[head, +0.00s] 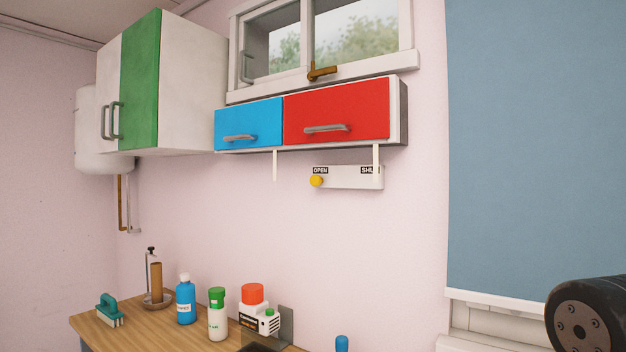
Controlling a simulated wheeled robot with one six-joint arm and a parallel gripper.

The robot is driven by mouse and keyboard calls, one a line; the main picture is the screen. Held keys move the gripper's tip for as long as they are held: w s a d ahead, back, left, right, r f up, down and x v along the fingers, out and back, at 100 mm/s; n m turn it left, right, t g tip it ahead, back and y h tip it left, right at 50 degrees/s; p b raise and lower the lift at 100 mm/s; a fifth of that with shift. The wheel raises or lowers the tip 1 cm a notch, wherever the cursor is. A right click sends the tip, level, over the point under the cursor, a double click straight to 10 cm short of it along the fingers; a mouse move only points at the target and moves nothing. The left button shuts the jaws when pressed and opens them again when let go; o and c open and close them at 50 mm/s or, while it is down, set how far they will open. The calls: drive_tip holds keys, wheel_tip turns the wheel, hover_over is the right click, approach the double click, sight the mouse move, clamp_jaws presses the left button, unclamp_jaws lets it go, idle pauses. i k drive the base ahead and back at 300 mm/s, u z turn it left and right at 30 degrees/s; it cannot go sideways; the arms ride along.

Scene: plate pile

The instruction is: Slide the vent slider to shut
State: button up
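The vent slider is a pale plate (346,179) on the pink wall below the red and blue cupboards. Its round yellow knob (316,181) sits at the left end, just under the OPEN label (320,170). The SHUT label (367,170) is at the right end, partly hidden by a thin white bracket (376,158). The plate between the knob and the right end looks bare. My gripper is not in view; a dark round arm part shows at the bottom right, well away from the slider.
The red cupboard (340,108) and blue cupboard (248,120) overhang the slider. A second white bracket (275,166) hangs to its left. Below, a wooden counter (95,325) bears several bottles and a brush (109,310).

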sight(315, 180)
drive_tip(key=k, duration=1.05)
drive_tip(key=u, duration=0.75)
drive_tip(key=i, duration=1.75)
drive_tip(key=z, duration=0.1)
